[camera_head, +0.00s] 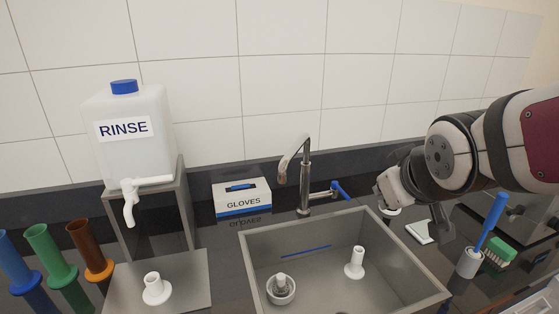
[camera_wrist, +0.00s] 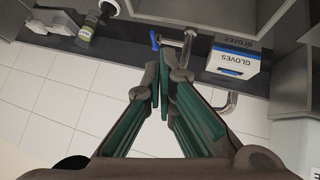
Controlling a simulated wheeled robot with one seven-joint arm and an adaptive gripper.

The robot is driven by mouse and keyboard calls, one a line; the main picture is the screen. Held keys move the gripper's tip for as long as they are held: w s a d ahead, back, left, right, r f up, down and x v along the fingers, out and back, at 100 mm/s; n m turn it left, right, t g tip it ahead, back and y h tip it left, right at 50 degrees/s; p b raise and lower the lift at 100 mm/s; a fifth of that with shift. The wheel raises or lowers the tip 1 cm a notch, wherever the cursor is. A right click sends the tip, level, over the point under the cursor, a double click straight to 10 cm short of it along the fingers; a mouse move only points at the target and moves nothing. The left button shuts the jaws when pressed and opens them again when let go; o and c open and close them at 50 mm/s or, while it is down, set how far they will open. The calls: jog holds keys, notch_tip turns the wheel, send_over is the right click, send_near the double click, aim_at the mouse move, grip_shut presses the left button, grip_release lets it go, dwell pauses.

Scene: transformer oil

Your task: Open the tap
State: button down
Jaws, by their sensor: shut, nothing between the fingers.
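The tap (camera_head: 305,180) is a chrome faucet with a hooked spout, standing upright behind the sink. Its blue lever (camera_head: 341,189) sticks out on the right side of the tap's base. In the wrist view, which is upside down, the blue lever (camera_wrist: 154,41) and part of the tap (camera_wrist: 188,46) show beyond my fingertips. My gripper (camera_wrist: 163,70) is shut and empty, its fingers together and pointing toward the lever. In the head view my arm comes in from the right, with the hand right of the lever and apart from it; the fingertips are not clear there.
The grey sink (camera_head: 428,267) lies in front of the tap. A glove box (camera_head: 242,198) stands left of it, and a rinse container (camera_head: 127,155) farther left. The tiled wall is behind.

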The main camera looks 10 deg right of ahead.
jog(key=w+d+f+n+t+b, duration=0.2)
jog(key=w+f+n+t+b, duration=0.15)
jog(key=w+f, duration=0.65)
jog(key=n+t+y+b, duration=0.2)
jog(key=t+b, duration=0.1)
jog(key=b, duration=0.2)
send_over(341, 192)
jog(key=s+a, duration=0.3)
notch_tip(341, 192, down, 6)
jog(key=f, duration=0.1)
jog(key=d+f, duration=0.2)
jog(key=shift+d+f, duration=0.15)
jog(key=shift+f, duration=0.2)
